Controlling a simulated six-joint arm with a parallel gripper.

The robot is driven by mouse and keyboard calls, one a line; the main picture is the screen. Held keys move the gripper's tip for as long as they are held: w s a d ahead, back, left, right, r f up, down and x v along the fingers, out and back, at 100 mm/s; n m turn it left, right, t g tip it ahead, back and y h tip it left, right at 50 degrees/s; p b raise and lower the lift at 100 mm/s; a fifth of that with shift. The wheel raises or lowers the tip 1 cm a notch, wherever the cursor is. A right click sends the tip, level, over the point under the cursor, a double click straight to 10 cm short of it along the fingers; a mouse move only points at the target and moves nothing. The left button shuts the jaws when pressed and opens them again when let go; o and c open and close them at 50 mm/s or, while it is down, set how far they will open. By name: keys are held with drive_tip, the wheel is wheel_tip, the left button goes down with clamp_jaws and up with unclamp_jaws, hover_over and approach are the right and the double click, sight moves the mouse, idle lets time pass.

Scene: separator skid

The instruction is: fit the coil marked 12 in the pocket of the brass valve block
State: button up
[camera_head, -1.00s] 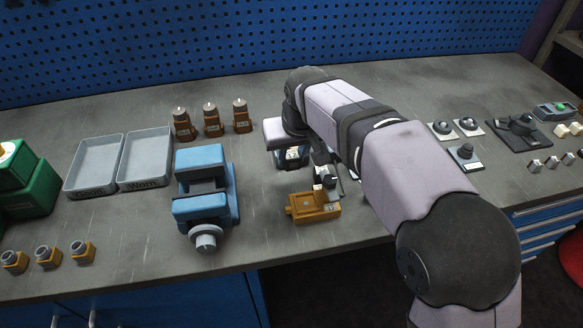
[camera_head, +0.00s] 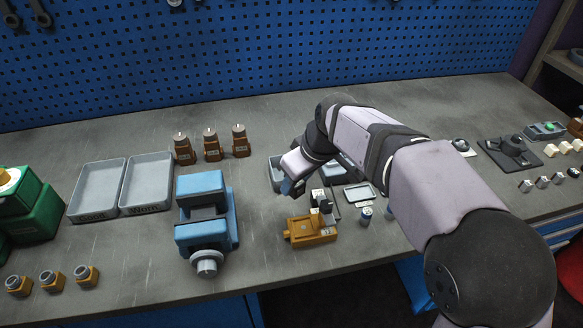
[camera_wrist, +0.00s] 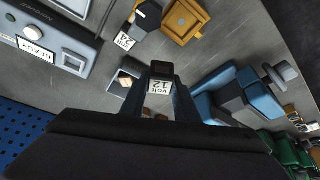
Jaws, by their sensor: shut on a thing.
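The coil marked 12 (camera_wrist: 160,86) is a dark block with a white "12 volt" label. My gripper (camera_wrist: 162,92) is shut on it in the wrist view. In the head view my gripper (camera_head: 289,188) is behind and left of the brass valve block (camera_head: 306,236), apart from it; the coil there is too small to make out. The block also shows at the top of the wrist view (camera_wrist: 186,22). Its pocket is hard to see into. A dark coil labelled 24 (camera_wrist: 124,42) stands beside the block.
A blue vise (camera_head: 204,220) stands left of the block. A small grey tray (camera_head: 275,172) lies behind my gripper. A grey unit with a READY label (camera_wrist: 70,62) is close in the wrist view.

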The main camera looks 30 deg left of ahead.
drive_tip(key=d+n+g+p, duration=0.1)
drive_tip(key=n, duration=0.1)
drive_tip(key=s+d+n+g+p, duration=0.1)
drive_tip(key=n+p, duration=0.1)
drive_tip(key=n, duration=0.1)
drive_tip(key=shift+s+d+r, duration=0.15)
drive_tip(key=shift+r, duration=0.05)
drive_tip(key=n+p, duration=0.1)
drive_tip(key=n, duration=0.1)
drive_tip(key=s+d+n+g+p, duration=0.1)
drive_tip(key=n+p, duration=0.1)
drive_tip(key=shift+s+d+r, duration=0.15)
drive_tip(key=shift+d, duration=0.05)
drive_tip(key=n+p, duration=0.1)
drive_tip(key=s+d+n+g+h+p, duration=0.1)
drive_tip(key=n, duration=0.1)
drive_tip(key=shift+r+g, duration=0.1)
drive_tip(key=shift+g, duration=0.2)
drive_tip(key=shift+f, duration=0.2)
drive_tip(key=shift+f+b, duration=1.2)
drive_tip(key=shift+f, duration=0.55)
drive_tip(key=shift+f+b, duration=0.7)
drive_tip(key=shift+f, duration=0.1)
drive_tip(key=shift+f+b, duration=0.4)
drive_tip(key=shift+b, duration=0.25)
